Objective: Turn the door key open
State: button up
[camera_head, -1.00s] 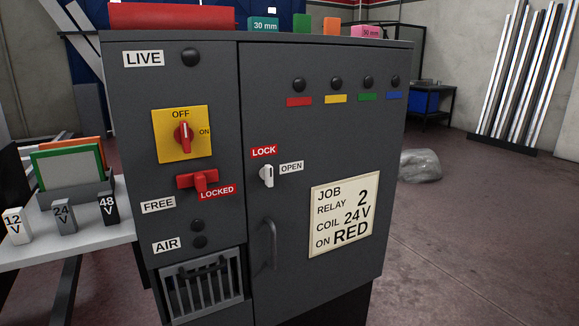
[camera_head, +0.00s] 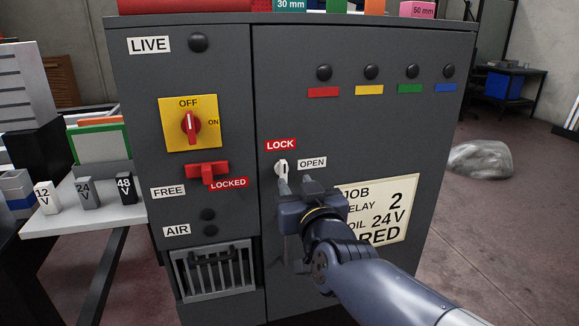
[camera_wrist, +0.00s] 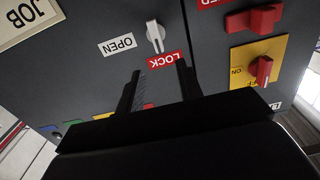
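The door key (camera_head: 282,168) is a small white knob on the grey cabinet door, with a red LOCK label (camera_head: 281,145) above it and a white OPEN label (camera_head: 312,163) to its right. Its handle stands roughly upright, toward LOCK. My gripper (camera_head: 294,186) is just in front of and below the key in the head view. In the wrist view the key (camera_wrist: 154,36) lies beyond the fingertips, and the two fingers (camera_wrist: 158,74) are apart with nothing between them. I cannot tell whether a finger touches the key.
My arm covers the door handle and part of the job card (camera_head: 400,190). A red slider (camera_head: 207,171) and a yellow switch plate (camera_head: 205,108) are on the left panel. A shelf (camera_head: 70,222) with voltage blocks juts out at the left. Floor at right is mostly clear.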

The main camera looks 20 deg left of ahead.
aim_at(285, 167)
jog(key=b+x, duration=0.1)
jog(key=x, duration=0.8)
jog(key=shift+d+f, duration=0.1)
grip_shut()
